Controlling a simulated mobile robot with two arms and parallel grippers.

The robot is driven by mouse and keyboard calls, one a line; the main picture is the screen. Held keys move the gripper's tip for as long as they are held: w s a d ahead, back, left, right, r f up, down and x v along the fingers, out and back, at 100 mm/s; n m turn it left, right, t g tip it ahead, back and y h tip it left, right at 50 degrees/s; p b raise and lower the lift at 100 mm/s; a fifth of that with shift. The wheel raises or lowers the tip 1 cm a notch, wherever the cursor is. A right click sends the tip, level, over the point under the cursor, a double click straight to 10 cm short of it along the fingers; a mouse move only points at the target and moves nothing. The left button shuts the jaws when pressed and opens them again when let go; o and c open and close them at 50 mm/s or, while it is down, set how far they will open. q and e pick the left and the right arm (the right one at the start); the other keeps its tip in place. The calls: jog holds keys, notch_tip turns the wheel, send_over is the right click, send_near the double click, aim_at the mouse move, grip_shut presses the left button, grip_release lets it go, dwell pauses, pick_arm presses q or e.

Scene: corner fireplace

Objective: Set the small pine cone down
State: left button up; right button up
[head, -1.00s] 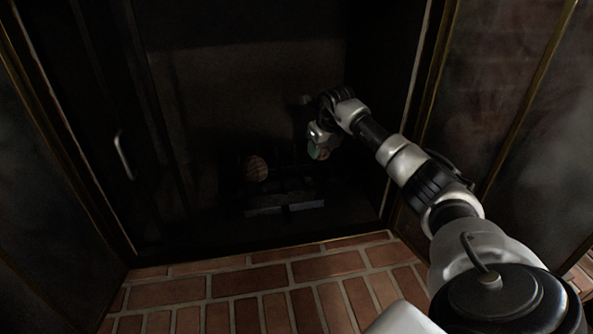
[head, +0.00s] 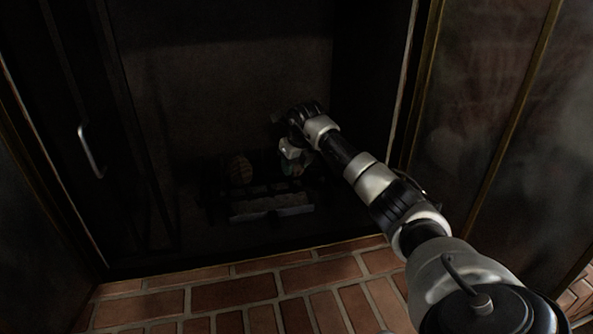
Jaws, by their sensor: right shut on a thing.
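My right gripper (head: 290,168) is inside the dark firebox, pointing down over the right part of the fire grate (head: 270,206). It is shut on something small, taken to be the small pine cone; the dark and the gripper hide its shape. I cannot tell whether the held thing touches the grate. My left gripper is not in view.
A rounded brown thing (head: 240,171) sits at the grate's left, just left of my gripper. Glass doors with brass edges flank the opening; the left one has a handle (head: 91,150). The brick hearth (head: 235,292) in front is clear.

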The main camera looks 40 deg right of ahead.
jog(key=o, duration=0.9)
jog(key=shift+r, duration=0.1)
